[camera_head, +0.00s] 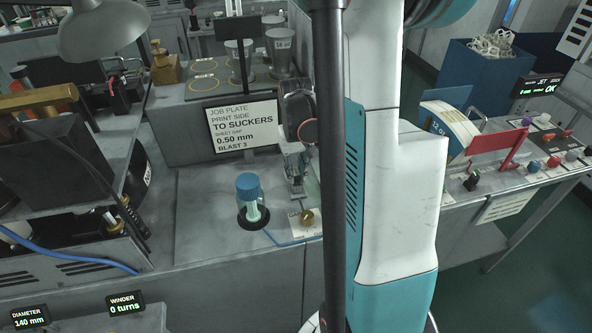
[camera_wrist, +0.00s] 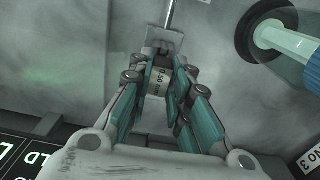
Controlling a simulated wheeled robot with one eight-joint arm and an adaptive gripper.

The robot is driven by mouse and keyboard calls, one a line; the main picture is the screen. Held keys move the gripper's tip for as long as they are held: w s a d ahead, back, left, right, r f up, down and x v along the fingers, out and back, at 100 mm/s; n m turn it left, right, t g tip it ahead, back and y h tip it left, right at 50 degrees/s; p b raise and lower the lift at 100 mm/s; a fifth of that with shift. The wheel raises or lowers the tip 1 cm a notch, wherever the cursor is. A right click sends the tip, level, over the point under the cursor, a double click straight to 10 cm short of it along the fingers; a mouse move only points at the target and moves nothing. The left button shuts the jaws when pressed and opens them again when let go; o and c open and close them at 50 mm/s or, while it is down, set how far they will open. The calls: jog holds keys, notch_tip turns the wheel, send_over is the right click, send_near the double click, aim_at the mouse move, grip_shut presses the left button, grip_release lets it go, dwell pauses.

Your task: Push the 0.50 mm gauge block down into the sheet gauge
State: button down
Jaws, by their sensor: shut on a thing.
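The 0.50 mm gauge block (camera_wrist: 157,82), a pale block with its size printed on it, sits between the teal pads of my gripper (camera_wrist: 163,76) in the wrist view. My gripper is shut on it. Just beyond the block is a grey metal fitting with a thin rod (camera_wrist: 158,42), which looks like the sheet gauge. I cannot tell how deep the block sits in it. In the head view my gripper (camera_head: 294,166) points down at the bench, partly hidden by the dark pole and my arm; the block is not clear there.
A brass knob (camera_head: 307,216) on a pale plate is close in front. A job sign (camera_head: 243,126) reading 0.50 mm stands behind. The bench left of the bottle is clear.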

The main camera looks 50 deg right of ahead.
aim_at(296, 173)
jog(key=c, duration=1.4)
grip_release()
notch_tip(296, 173, up, 12)
jog(key=shift+f, duration=0.1)
